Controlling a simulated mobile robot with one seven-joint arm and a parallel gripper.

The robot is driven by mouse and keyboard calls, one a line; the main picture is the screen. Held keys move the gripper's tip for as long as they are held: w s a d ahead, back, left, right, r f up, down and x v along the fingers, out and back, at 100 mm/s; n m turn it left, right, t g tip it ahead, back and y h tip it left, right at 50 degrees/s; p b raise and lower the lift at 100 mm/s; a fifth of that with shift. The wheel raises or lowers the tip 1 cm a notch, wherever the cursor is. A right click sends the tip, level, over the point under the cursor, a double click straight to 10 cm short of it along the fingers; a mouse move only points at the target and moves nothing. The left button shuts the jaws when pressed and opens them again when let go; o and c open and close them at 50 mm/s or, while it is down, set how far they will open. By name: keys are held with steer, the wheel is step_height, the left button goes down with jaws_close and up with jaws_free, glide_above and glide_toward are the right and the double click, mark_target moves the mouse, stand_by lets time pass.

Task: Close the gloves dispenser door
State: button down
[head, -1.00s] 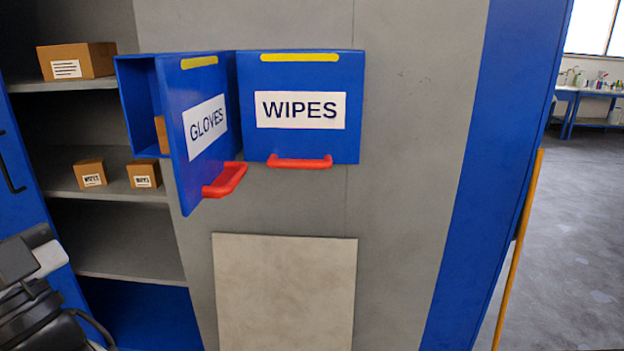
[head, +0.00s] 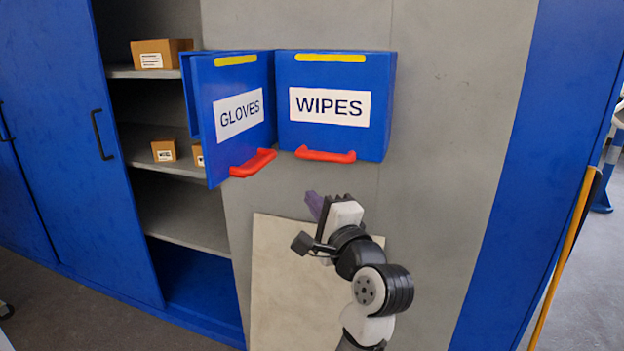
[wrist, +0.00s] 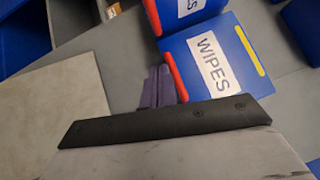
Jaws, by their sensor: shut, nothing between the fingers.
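The blue gloves dispenser door (head: 205,92), labelled GLOVES and with a red handle (head: 253,163), stands swung out from the cabinet, hinged on its right beside the wipes dispenser. In the wrist view a corner of the gloves door (wrist: 200,8) and a red handle show at the top. The blue wipes dispenser (head: 380,85) is shut, with its red handle (head: 325,155) at its bottom; it also shows in the wrist view (wrist: 245,80). My gripper (head: 314,203) is below the wipes dispenser, its purple fingers shut and empty, apart from both handles.
Open shelves (head: 180,195) with brown boxes (head: 162,54) lie at the left behind the gloves door. A pale panel (head: 285,290) is on the cabinet front below. A yellow pole (head: 565,255) stands at the right.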

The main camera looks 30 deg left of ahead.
steer(key=p, duration=0.3)
glide_toward(269, 162)
steer(key=w, duration=0.4)
steer(key=a, duration=0.1)
steer(key=a+p, duration=0.1)
steer(key=s+a+r, duration=0.1)
steer(key=a, duration=0.1)
steer(key=shift+a, duration=0.1)
steer(key=shift+a+f, duration=0.1)
steer(key=shift+a, duration=0.3)
steer(key=shift+s+a, duration=0.1)
steer(key=shift+s, duration=0.05)
